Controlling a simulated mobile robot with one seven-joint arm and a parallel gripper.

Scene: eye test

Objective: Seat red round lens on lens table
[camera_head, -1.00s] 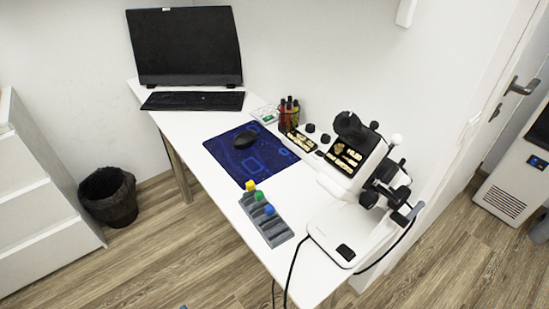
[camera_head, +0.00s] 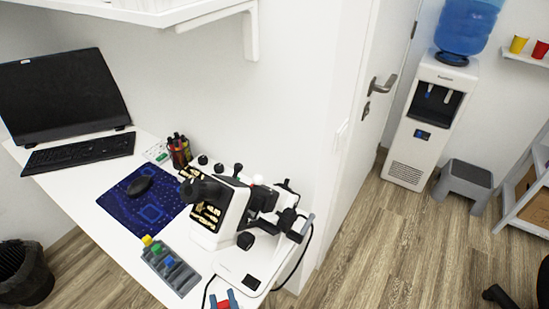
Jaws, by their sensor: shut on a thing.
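The blue fingertips of my gripper (camera_head: 221,299) show at the bottom edge of the head view, in front of the white desk. They are shut on a small red thing (camera_head: 222,305), which I take for the red round lens. Its lower part is cut off by the frame. The white and black lens instrument (camera_head: 232,215) stands on the desk, above and right of my gripper in the picture. Its lens table cannot be told apart from its black parts at this size. My gripper appears apart from the instrument.
A grey rack (camera_head: 185,283) with yellow, green and blue pieces stands left of my gripper. A mouse pad (camera_head: 115,205), keyboard (camera_head: 80,152), monitor (camera_head: 65,95) and pen holder (camera_head: 179,152) lie beyond. A black cable runs by the instrument's base. A white shelf (camera_head: 150,12) hangs above.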

